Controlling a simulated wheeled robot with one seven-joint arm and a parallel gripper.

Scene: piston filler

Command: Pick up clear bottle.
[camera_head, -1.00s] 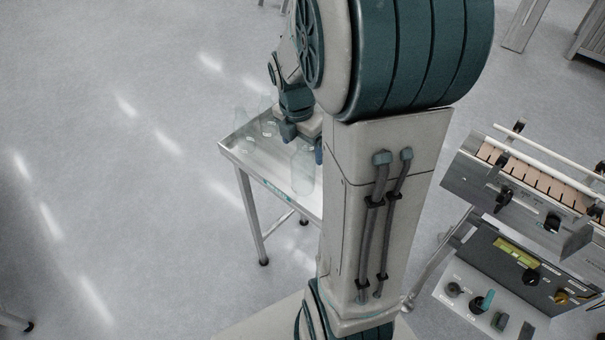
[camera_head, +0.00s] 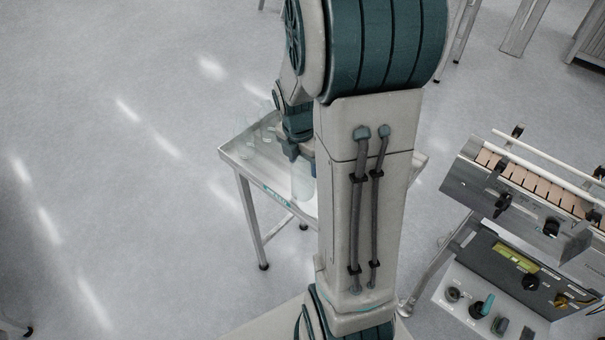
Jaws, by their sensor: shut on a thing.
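A clear bottle (camera_head: 302,184) stands out faintly below my gripper (camera_head: 302,158), near the front edge of the metal table (camera_head: 240,165). My gripper points down and is shut on the upper part of this bottle. The bottle looks upright. Whether its base touches the table top is hard to tell. My own arm hides the gripper's right side and part of the table.
More clear bottles (camera_head: 243,137) stand on the left part of the table, faint against it. A machine with a conveyor (camera_head: 530,185) and a control panel (camera_head: 495,305) stands at the right. Open floor (camera_head: 120,200) lies to the left.

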